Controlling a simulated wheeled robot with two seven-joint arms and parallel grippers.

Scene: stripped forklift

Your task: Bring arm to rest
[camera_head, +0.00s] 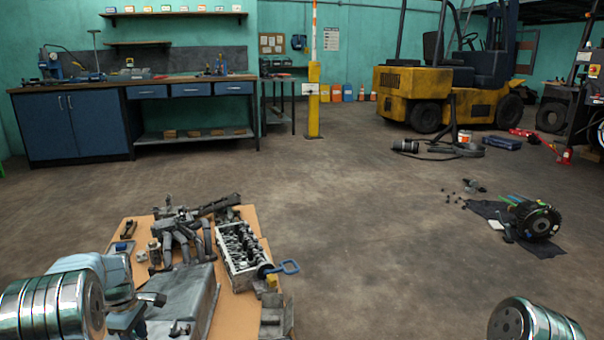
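My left arm comes in at the lower left, with a silver ringed joint and a pale blue-grey link. A dark part that looks like my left gripper (145,300) is at the end of that link, above the left side of a tan-topped table (262,318). Its fingers are small and partly hidden, so I cannot tell whether it is open or shut. Of my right arm only a silver ringed joint shows at the bottom right edge. My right gripper is out of view.
The table holds a grey manifold (180,236), a cylinder head (238,252), a grey pan (190,292) and a blue-handled tool (289,267). A motor-like part (535,220) lies on a dark mat at right. A yellow forklift (445,95) stands behind. The middle floor is clear.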

